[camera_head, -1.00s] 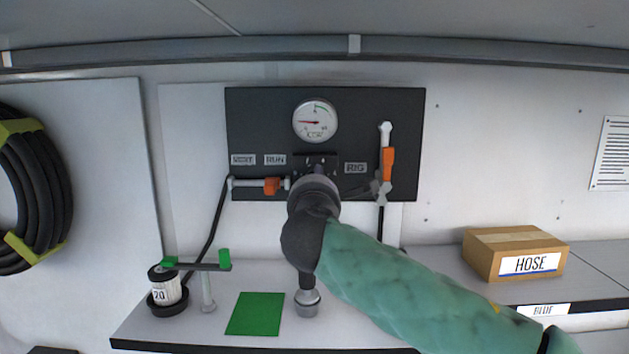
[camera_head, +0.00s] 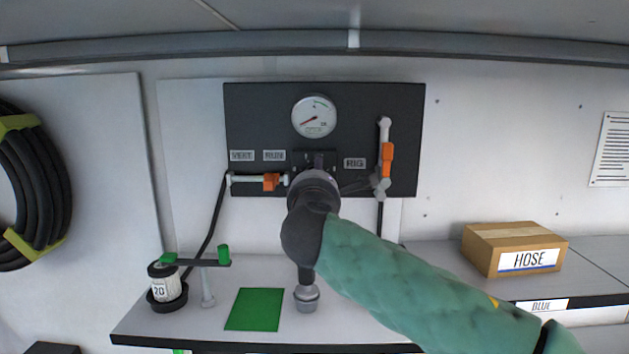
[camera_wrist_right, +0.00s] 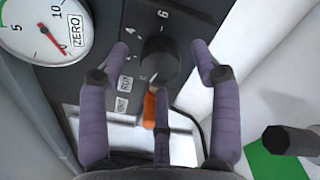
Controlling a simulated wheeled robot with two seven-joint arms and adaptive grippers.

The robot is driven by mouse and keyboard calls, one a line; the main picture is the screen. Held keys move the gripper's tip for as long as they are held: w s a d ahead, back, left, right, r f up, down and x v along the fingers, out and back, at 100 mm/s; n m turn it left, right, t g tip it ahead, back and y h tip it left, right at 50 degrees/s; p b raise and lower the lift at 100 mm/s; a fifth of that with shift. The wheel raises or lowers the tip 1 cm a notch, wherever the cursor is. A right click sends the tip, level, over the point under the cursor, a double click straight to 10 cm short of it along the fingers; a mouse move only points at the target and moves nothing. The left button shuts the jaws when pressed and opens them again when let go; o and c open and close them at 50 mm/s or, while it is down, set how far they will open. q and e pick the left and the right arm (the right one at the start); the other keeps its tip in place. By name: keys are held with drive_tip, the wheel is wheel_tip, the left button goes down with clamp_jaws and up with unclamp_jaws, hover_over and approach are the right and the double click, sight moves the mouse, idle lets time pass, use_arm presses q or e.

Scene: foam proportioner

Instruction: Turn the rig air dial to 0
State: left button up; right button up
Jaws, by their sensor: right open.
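The rig air dial is a black round knob (camera_wrist_right: 158,62) on the dark panel, with small numerals around it in the right wrist view. Its exact setting is hard to read. My right gripper (camera_wrist_right: 157,55) is open, with purple-grey fingers on both sides of the knob and a third below; firm contact cannot be told. In the head view my right gripper (camera_head: 318,168) is at the panel and mostly hides the dial. The white gauge (camera_head: 314,116) above has its red needle pointing lower left; in the wrist view the gauge (camera_wrist_right: 38,28) needle is near 0, by a ZERO tag.
An orange-handled valve (camera_head: 271,182) is left of the dial and another orange handle (camera_head: 387,158) is right of it. Below are a shelf with a green mat (camera_head: 255,309), a canister (camera_head: 166,284) and a HOSE box (camera_head: 514,249). A coiled hose hangs at left.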

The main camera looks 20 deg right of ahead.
drive_tip(key=v, duration=1.2)
